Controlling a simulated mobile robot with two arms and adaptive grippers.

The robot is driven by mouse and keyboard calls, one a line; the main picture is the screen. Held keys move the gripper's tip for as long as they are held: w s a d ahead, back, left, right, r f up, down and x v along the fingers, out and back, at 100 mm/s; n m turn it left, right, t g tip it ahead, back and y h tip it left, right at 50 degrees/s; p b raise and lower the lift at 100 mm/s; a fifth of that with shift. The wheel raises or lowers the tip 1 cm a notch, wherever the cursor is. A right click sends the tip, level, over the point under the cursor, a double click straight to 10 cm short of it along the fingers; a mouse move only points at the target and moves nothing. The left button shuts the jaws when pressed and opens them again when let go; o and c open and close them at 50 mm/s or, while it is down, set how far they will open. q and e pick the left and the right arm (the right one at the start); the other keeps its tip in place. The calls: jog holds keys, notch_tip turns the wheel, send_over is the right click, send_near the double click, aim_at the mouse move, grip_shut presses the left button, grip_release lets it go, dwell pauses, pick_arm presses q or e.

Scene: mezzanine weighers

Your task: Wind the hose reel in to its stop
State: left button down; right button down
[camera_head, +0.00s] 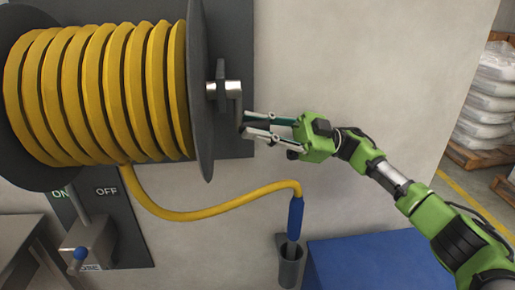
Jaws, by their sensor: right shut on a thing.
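The hose reel (200,120) is on the wall at upper left, with several turns of yellow hose (100,90) between its two dark flanges. A short silver crank (237,102) sticks out from the right flange's hub. My right gripper (246,131) reaches in from the right, its fingers shut on the crank's end, which they partly hide. A loose length of hose (190,215) hangs from the drum and curves right to a blue nozzle (295,218). The nozzle points down into a dark holder cup (291,268). My left gripper is out of view.
A lever switch box (88,240) with a blue knob and ON and OFF marks is below the reel. A blue box (370,262) is at the bottom centre right. Pallets of white sacks (488,100) stand at far right. The wall behind my right arm is bare.

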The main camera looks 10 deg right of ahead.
jog(key=shift+w+r, duration=0.3)
jog(key=shift+w, duration=0.2)
jog(key=shift+w+r, duration=0.3)
jog(key=shift+w, duration=0.2)
jog(key=c, duration=1.9)
grip_release()
notch_tip(320, 180, up, 10)
